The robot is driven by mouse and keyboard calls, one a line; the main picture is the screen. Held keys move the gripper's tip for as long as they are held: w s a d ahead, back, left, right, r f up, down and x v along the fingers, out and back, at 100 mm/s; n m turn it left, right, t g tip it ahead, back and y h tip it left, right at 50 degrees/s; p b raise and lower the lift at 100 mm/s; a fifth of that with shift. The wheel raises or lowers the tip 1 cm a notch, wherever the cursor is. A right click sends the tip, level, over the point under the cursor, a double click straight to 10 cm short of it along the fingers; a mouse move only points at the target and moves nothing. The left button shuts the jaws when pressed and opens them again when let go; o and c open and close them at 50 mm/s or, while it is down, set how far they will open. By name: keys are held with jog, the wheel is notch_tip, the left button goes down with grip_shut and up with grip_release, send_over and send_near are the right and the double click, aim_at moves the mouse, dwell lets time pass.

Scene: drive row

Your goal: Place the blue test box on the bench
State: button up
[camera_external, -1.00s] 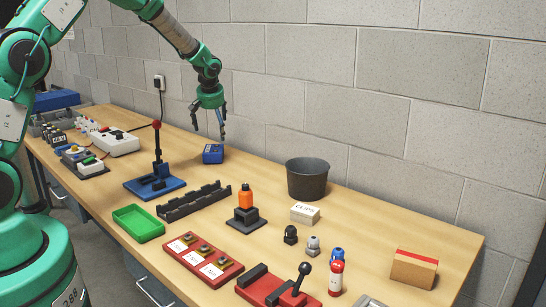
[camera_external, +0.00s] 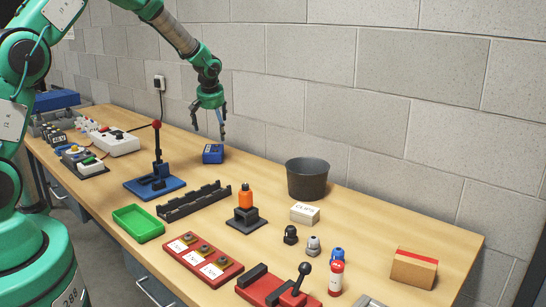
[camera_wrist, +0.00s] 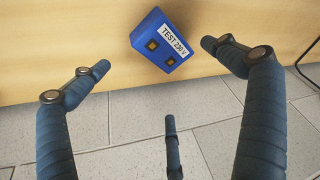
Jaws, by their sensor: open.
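The blue test box (camera_external: 213,153) rests on the wooden bench (camera_external: 262,170) near the wall, behind the blue-based lever stand. In the wrist view the test box (camera_wrist: 161,40) shows a white label reading "TEST 230 V" and two brass-coloured squares on its face. My gripper (camera_external: 210,133) is open and empty above the box, its fingers pointing down. In the wrist view my gripper's fingers (camera_wrist: 160,80) are spread wide and the box lies beyond them, between their tips and toward the top of the picture. I see no finger clearly touching it.
The lever stand (camera_external: 155,183) with a red knob is nearest the box. A dark bucket (camera_external: 308,178) stands to the right by the wall. A black rack (camera_external: 194,202) and green tray (camera_external: 138,222) lie in front. Bare bench lies between box and bucket.

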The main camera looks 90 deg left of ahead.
jog(key=w+d+r+m+t, duration=0.1)
jog(key=w+d+r+m, duration=0.15)
jog(key=d+r, duration=0.5)
jog(key=w+d+r+m, duration=0.1)
jog(key=w+d+r, duration=0.35)
jog(key=d, duration=0.65)
jog(key=w+d+r+m+t, duration=0.1)
jog(key=w+d+r+m, duration=0.15)
jog(key=d+r, duration=0.5)
jog(key=s+d+r+m+t+h, duration=0.1)
jog(key=s+d+r+m, duration=0.15)
jog(key=d, duration=0.85)
jog(key=s+d+r+m+t, duration=0.1)
jog(key=d+r, duration=0.3)
jog(key=d, duration=0.7)
jog(key=s+d+m+h, duration=0.1)
jog(key=s+d+m, duration=0.3)
jog(key=s+d, duration=0.5)
jog(key=s+d+m+t+h, duration=0.1)
jog(key=s+d+m, duration=0.3)
jog(key=s+d, duration=0.5)
jog(key=d+h, duration=0.1)
jog(key=d, duration=0.6)
jog(key=shift+s+d+t+h, duration=0.15)
jog(key=shift+d+t+h, duration=0.05)
jog(key=shift+t+h, duration=0.1)
